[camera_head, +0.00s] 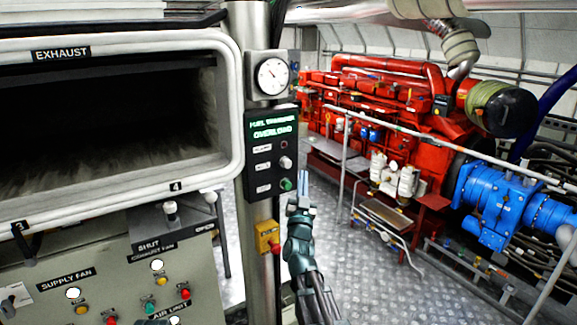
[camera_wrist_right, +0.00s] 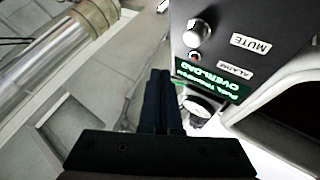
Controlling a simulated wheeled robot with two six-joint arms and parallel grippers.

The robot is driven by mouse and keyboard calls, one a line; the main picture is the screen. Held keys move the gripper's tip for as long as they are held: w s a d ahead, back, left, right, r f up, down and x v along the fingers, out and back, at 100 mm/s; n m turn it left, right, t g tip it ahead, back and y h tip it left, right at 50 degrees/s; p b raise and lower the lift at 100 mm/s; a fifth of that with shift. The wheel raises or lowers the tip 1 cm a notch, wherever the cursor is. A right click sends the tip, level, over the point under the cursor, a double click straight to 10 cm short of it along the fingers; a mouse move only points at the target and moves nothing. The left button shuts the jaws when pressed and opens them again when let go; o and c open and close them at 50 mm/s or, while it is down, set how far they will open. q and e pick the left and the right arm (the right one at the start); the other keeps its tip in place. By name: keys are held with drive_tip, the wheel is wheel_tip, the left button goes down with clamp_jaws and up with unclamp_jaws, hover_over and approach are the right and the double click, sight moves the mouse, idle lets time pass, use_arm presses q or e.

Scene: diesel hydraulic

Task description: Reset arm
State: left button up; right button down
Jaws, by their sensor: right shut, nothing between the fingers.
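My right gripper (camera_head: 304,180) points up, just right of a black control panel (camera_head: 258,160) on a metal post. In the right wrist view its dark fingers (camera_wrist_right: 161,95) are together, with nothing between them. The panel has a green lit display reading "OVERLOAD" (camera_head: 272,130), small knobs and a green button (camera_head: 286,184). In the right wrist view the panel (camera_wrist_right: 262,62) appears upside down beyond the fingers, to the right, with a silver knob (camera_wrist_right: 197,33). The fingertips appear apart from the panel. I cannot make out my left gripper in either view.
A round gauge (camera_head: 272,77) is above the panel, and a yellow box with a red button (camera_head: 267,237) is below it. A white-framed exhaust opening (camera_head: 232,110) and a switch console (camera_head: 125,262) are at left. A red engine (camera_head: 385,110) and blue machinery (camera_head: 500,205) stand at right, behind railings.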

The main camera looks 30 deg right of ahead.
idle(0.5)
drive_tip(key=w+a+f+n+g+y, duration=0.2)
drive_tip(key=a+f+n+y, duration=0.2)
drive_tip(key=a+f+y, duration=0.45)
drive_tip(key=w+a+f+n+g+y, duration=0.2)
drive_tip(key=a+f+n+y, duration=0.3)
drive_tip(key=a, duration=0.7)
drive_tip(key=s+a+f+n+g, duration=0.1)
drive_tip(key=s+a+f+g, duration=0.3)
drive_tip(key=a+f, duration=0.4)
drive_tip(key=s+a+f+n+g, duration=0.2)
drive_tip(key=s+a+f+g, duration=0.6)
drive_tip(key=s, duration=0.4)
drive_tip(key=s+f+n+g+h, duration=0.1)
drive_tip(key=s+g, duration=0.3)
drive_tip(key=s, duration=0.9)
drive_tip(key=shift+s+f+h, duration=0.15)
drive_tip(key=shift+f+h, duration=0.4)
drive_tip(key=shift+f, duration=0.35)
